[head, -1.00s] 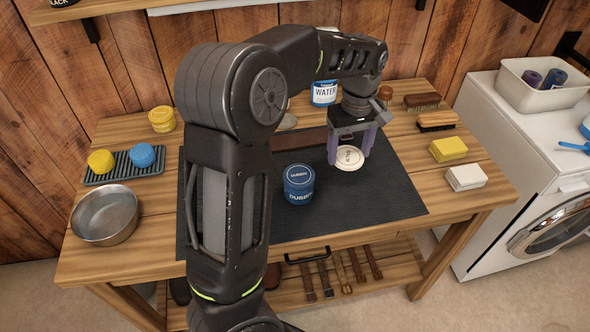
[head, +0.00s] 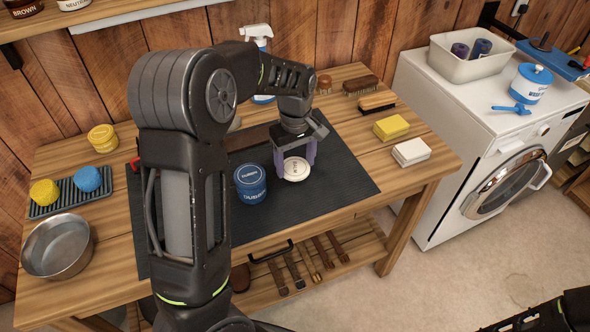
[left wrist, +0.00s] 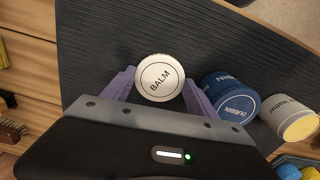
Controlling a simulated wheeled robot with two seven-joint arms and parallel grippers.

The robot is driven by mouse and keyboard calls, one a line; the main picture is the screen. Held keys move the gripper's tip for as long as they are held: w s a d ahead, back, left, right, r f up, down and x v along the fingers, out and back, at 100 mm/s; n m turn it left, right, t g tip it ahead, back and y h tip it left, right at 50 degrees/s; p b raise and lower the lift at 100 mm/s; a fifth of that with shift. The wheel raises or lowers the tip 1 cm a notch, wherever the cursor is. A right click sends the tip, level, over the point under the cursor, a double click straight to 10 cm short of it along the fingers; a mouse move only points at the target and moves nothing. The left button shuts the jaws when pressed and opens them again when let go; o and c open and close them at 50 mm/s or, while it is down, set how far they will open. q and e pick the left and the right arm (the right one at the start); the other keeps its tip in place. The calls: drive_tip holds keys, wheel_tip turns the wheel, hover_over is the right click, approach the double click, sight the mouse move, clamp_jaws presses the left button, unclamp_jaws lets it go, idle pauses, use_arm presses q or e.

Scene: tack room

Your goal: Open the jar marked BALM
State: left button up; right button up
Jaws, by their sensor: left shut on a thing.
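The jar marked BALM (head: 296,169) has a round cream lid and stands on the dark mat (head: 340,183). The left gripper (left wrist: 158,92) is shut on the BALM jar; the lid hides most of the body below. My right gripper is not in view; only a dark part of my right arm shows at the bottom right.
A blue DUBBIN jar (head: 250,184) stands close left of the BALM jar. A metal bowl (head: 58,247) and a ribbed tray (head: 52,203) with yellow and blue sponges are at left. Yellow (head: 390,127) and white (head: 411,151) blocks lie at right. The mat's right part is clear.

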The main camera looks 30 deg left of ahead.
sight(295, 168)
use_arm(q)
wheel_tip(295, 168, down, 3)
drive_tip(key=shift+f, duration=0.1)
drive_tip(key=shift+f, duration=0.15)
drive_tip(key=o, duration=1.5)
drive_tip(key=shift+o, duration=0.2)
